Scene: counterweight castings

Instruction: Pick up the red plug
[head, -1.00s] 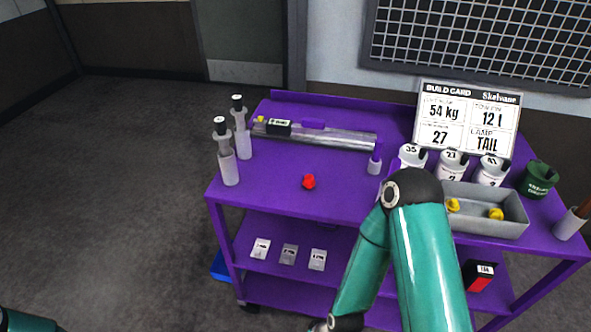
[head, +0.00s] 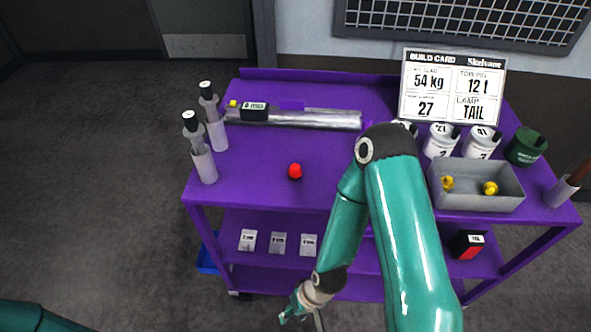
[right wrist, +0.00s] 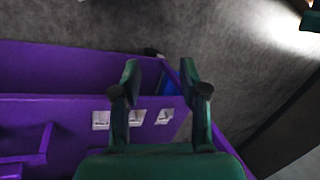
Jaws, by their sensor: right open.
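The red plug (head: 295,171) is a small round red piece on the bare top of the purple cart (head: 255,180), near its front edge. My right gripper (head: 299,308) is low at the bottom of the head view, in front of the cart and below its top, apart from the plug. In the right wrist view its two fingers (right wrist: 160,80) are spread with nothing between them, and the plug does not show there. Only a bit of my left arm shows at the bottom left corner of the head view; its gripper is out of view.
Two grey bottles (head: 200,155) stand left of the plug, and a silver tube (head: 300,119) lies behind it. A grey tray (head: 475,203) with yellow pieces and white canisters (head: 440,141) are at right. Small white cards (head: 278,243) sit on the lower shelf.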

